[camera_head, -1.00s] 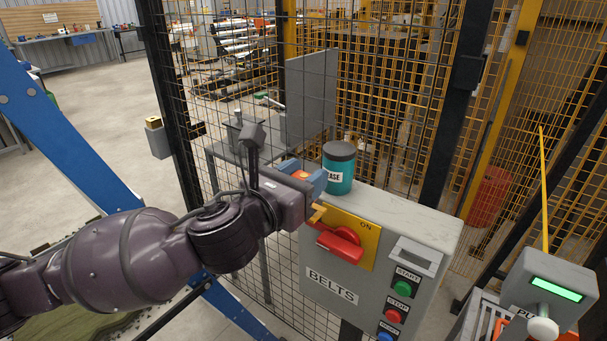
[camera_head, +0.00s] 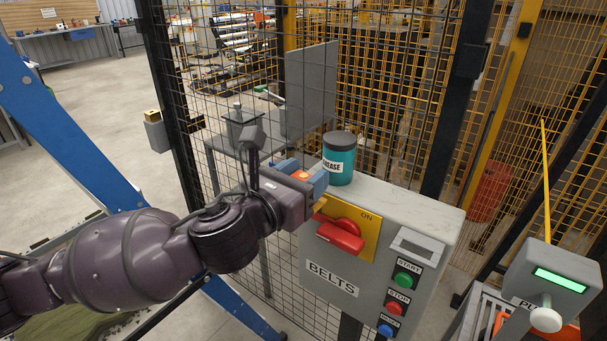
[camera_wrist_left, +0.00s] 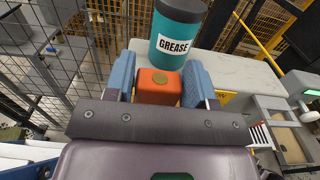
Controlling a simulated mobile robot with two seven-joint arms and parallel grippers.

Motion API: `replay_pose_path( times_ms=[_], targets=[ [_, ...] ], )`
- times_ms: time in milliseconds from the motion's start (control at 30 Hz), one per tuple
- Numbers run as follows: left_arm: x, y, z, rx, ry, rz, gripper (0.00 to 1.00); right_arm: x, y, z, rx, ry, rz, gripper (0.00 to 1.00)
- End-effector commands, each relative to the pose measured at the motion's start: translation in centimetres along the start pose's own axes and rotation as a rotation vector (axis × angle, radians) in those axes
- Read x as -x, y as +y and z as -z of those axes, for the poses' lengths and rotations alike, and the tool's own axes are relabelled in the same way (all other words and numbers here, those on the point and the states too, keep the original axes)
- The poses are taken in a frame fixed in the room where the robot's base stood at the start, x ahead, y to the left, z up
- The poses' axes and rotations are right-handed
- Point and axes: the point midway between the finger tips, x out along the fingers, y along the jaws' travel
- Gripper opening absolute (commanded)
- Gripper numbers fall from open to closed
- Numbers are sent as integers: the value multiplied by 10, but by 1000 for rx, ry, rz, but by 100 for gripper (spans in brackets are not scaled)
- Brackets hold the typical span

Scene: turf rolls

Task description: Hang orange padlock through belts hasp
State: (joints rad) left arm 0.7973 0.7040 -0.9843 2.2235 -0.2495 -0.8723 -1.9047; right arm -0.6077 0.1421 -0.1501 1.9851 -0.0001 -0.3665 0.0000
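The orange padlock (camera_wrist_left: 158,87) sits between the two blue fingers of my left gripper (camera_wrist_left: 160,80) in the left wrist view. In the head view my left gripper (camera_head: 303,176) is at the upper left corner of the grey BELTS box (camera_head: 425,225), with a bit of the padlock (camera_head: 300,175) showing. The box has a yellow ON plate (camera_head: 369,238) with a red switch handle (camera_head: 341,236). A small brass-coloured piece (camera_head: 319,204) shows just below the fingers; the hasp opening and padlock shackle cannot be made out. My right gripper is not visible.
A teal GREASE tub (camera_head: 340,160) stands on the box top close beyond the fingers. Mesh fencing (camera_head: 215,60) runs behind the box. A grey unit with a green screen (camera_head: 556,280) stands at right. The box top right of the tub is clear.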

Motion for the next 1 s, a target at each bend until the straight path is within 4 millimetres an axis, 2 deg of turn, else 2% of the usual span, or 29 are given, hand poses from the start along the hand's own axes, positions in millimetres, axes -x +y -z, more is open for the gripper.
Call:
replay_pose_path(
  times_ms=[33,133,500,667,1000],
  targets=[
    [0,0,-1,0,-1,0,58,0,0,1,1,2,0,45],
    [0,0,-1,0,0,0,74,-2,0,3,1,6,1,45],
    [0,0,0,0,1,0,74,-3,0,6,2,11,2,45],
    [20,1,1,0,2,-1,74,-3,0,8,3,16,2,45],
    [85,1,1,0,2,-1,74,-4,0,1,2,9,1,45]
  ],
)
